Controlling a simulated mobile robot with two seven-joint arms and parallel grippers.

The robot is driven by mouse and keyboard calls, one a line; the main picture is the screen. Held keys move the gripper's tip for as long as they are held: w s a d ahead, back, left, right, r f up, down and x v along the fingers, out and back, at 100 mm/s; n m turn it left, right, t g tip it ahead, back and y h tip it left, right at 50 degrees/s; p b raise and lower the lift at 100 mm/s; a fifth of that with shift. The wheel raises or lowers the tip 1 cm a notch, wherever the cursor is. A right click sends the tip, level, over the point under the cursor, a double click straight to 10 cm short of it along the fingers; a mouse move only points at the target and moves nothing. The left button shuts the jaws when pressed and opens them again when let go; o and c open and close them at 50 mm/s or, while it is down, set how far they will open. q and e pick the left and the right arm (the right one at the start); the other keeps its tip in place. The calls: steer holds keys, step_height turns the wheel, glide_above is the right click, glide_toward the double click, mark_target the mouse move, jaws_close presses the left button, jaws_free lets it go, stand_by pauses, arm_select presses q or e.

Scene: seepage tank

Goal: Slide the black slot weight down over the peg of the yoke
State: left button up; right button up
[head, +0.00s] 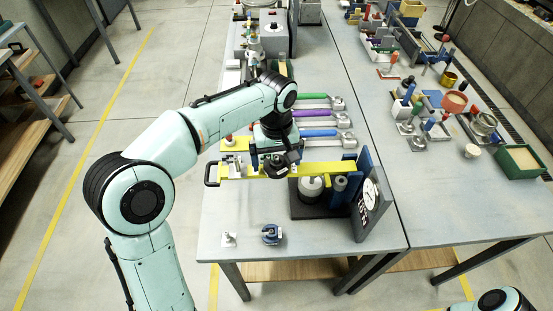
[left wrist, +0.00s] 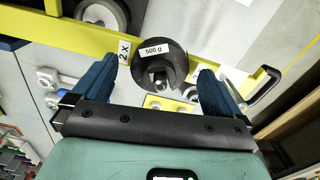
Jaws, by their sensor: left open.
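The black slot weight (left wrist: 150,65), labelled 500 g, lies over the yellow yoke (left wrist: 215,67) in the left wrist view. A short silver peg (left wrist: 159,79) shows at the weight's near side, apparently in its slot; I cannot tell how far down the weight sits. My left gripper (left wrist: 157,72) is open, with a blue finger on either side of the weight. In the head view the left gripper (head: 275,154) is above the yoke (head: 325,168), and the dark weight (head: 276,171) shows just below it, partly hidden. My right gripper is out of view.
A small blue clamp-like part (head: 271,234) stands at the front of the table (head: 325,238). The right table is crowded.

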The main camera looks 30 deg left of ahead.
arm_select(q)
step_height(320, 180, up, 12)
steer(key=p, duration=0.2)
steer(key=shift+r+p, duration=0.25)
steer(key=shift+p, duration=0.05)
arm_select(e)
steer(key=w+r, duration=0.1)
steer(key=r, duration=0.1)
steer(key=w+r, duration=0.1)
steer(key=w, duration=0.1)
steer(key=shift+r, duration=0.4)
